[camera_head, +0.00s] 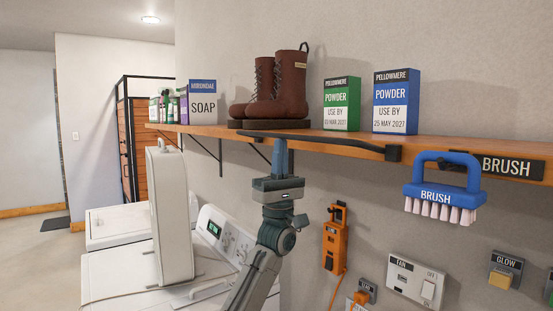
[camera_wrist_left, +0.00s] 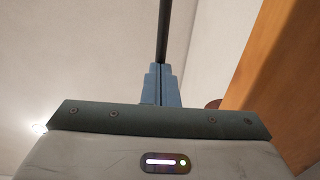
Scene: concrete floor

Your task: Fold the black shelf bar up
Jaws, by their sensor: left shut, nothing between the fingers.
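The black shelf bar (camera_head: 325,140) is a thin dark rod running along the front of the wooden shelf (camera_head: 215,131), from below the boots to a dark bracket (camera_head: 393,153) on the right. My left gripper (camera_head: 280,144) is shut and empty, pointing up, with its blue-grey fingertips just below or against the bar; I cannot tell if they touch. In the left wrist view the closed fingers (camera_wrist_left: 161,84) point toward the bar (camera_wrist_left: 163,32), which extends up past their tips. The shelf edge (camera_wrist_left: 262,75) is at the right there. My right gripper is not in view.
Brown boots (camera_head: 278,88), a green powder box (camera_head: 342,103), a blue powder box (camera_head: 396,101) and a soap box (camera_head: 202,102) stand on the shelf. A blue brush (camera_head: 442,190) hangs at right. White washing machines (camera_head: 120,275) stand below at left.

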